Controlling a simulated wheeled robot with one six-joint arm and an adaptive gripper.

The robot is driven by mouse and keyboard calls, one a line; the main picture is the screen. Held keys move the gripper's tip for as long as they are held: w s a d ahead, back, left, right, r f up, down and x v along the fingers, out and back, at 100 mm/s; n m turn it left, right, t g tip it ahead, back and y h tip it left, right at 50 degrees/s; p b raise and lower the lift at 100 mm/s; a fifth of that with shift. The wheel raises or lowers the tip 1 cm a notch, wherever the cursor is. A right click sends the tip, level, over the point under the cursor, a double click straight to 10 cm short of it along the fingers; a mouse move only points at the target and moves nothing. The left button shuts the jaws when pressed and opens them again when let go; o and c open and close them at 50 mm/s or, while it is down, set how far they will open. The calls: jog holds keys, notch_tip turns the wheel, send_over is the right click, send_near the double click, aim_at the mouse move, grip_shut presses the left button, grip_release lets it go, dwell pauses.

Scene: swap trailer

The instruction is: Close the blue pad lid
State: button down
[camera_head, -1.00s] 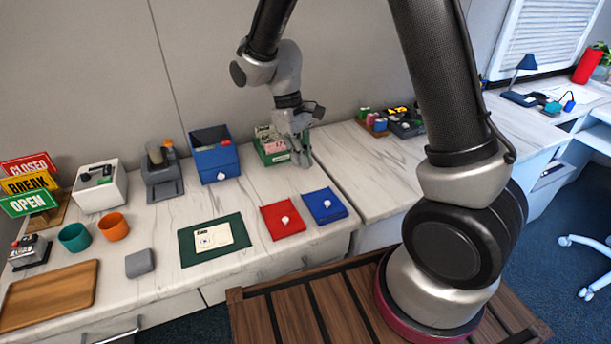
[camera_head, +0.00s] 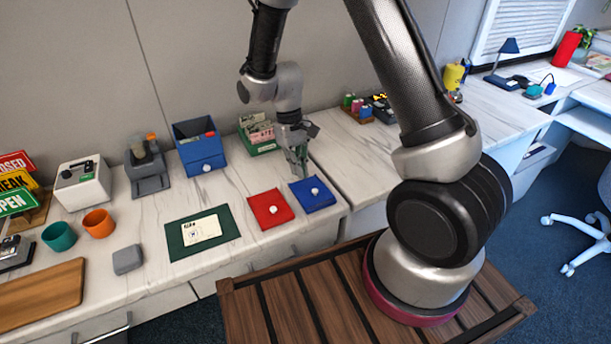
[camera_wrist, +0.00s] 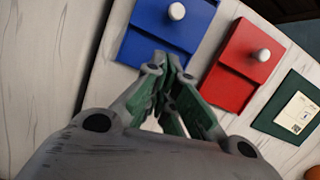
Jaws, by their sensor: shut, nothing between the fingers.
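The blue pad (camera_head: 324,200) lies flat near the front edge of the counter, with a white knob on its lid. It also shows at the top of the wrist view (camera_wrist: 150,45), where a step runs across it between the knobbed plate and a lower strip nearer my gripper. My gripper (camera_head: 303,175) points down just behind the blue pad, on the wall side. In the wrist view its fingertips (camera_wrist: 174,62) are together and empty, over or near the pad's near edge. I cannot tell whether they touch it.
A similar red pad (camera_head: 264,201) with a white knob lies close to the left. A green mat with a card (camera_head: 180,245) is further left. A green card box (camera_head: 262,149) and a blue box (camera_head: 203,165) stand behind. Bare counter lies right of the blue pad.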

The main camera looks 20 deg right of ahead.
aim_at(311, 192)
jog(key=shift+s+d+f, duration=0.2)
jog(key=shift+s, duration=0.6)
jog(key=shift+s+d+f, duration=0.15)
jog(key=shift+s+d, duration=0.05)
jog(key=shift+s, duration=0.6)
jog(key=shift+s+d+f, duration=0.1)
jog(key=shift+s+d, duration=0.1)
jog(key=shift+s, duration=1.15)
